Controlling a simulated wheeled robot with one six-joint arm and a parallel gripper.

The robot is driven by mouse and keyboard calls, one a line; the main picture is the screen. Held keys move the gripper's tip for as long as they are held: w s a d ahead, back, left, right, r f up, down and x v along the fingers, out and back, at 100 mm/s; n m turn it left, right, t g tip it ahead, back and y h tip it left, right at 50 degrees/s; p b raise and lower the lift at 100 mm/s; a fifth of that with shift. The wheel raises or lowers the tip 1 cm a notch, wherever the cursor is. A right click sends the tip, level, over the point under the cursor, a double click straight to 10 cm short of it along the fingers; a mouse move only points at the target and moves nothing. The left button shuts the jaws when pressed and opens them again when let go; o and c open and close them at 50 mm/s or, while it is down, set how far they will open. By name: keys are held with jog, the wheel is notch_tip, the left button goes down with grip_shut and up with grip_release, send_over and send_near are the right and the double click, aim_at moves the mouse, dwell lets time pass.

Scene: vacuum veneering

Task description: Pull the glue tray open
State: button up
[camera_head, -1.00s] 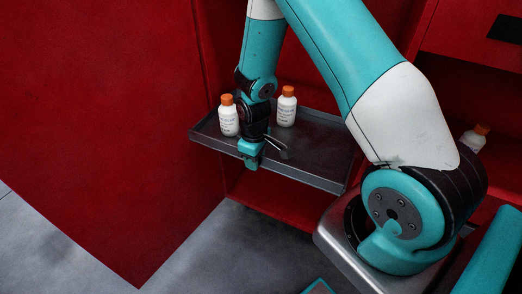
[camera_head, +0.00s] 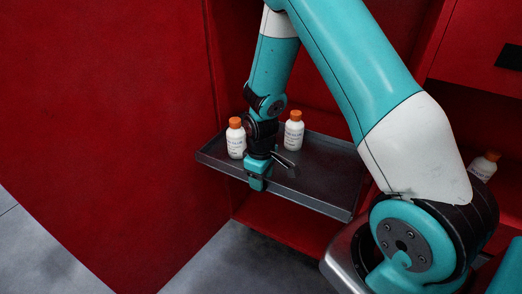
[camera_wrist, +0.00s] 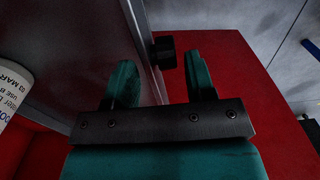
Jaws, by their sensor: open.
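The dark metal glue tray (camera_head: 320,185) stands drawn out from the red cabinet. Its surface fills the left of the wrist view (camera_wrist: 75,50). My gripper (camera_head: 257,182) points down at the tray's front edge. In the wrist view the two teal fingers (camera_wrist: 161,82) are apart, one on either side of the tray's front wall. A small black knob (camera_wrist: 164,52) on the outer face of that wall lies between the fingers, with a visible gap to the right finger. I cannot tell whether either finger touches the tray.
Two white bottles with orange caps stand on the tray, one left of my gripper (camera_head: 236,140) and one behind it (camera_head: 294,132). Another bottle (camera_head: 484,166) stands at the right. A red cabinet panel (camera_head: 110,130) closes the left side. Grey floor (camera_head: 205,260) lies clear in front.

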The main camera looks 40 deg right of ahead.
notch_tip(320, 180, up, 15)
jog(key=shift+a, duration=0.1)
dwell(0.6)
jog(key=s+a+r+n+y, duration=0.1)
jog(key=s+a+r+y, duration=0.1)
jog(key=s+a+r, duration=0.4)
jog(key=s+a+r+y+p, duration=0.1)
jog(key=s+a+r+y, duration=0.1)
jog(key=s+a+r, duration=0.5)
jog(key=s+a, duration=0.3)
jog(key=s, duration=0.4)
jog(key=shift+a+r+n, duration=0.2)
jog(key=shift+n, duration=0.2)
